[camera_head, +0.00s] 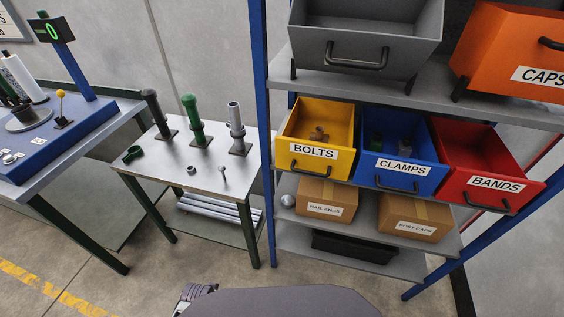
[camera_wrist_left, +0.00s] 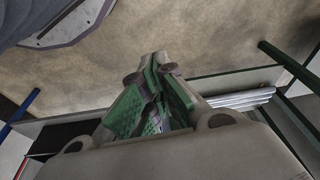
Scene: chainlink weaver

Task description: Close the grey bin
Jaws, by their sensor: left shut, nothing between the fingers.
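The grey bin (camera_head: 365,45) is at the top of the head view, above the grey upper shelf of the blue-framed rack. Its dark handle (camera_head: 356,63) is on its front face. Its top is open toward me and part of its inside shows, while its upper edge is cut off by the frame. My left gripper (camera_wrist_left: 158,105) shows in the left wrist view with its green-padded fingers together and nothing between them. It is low over the floor, away from the bin. My right gripper is in neither view.
Yellow BOLTS (camera_head: 316,139), blue CLAMPS (camera_head: 404,165) and red BANDS (camera_head: 493,184) bins jut out below the grey bin. An orange CAPS bin (camera_head: 497,57) is at its right. A small table (camera_head: 176,167) with upright posts stands left of the rack. Floor in front is clear.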

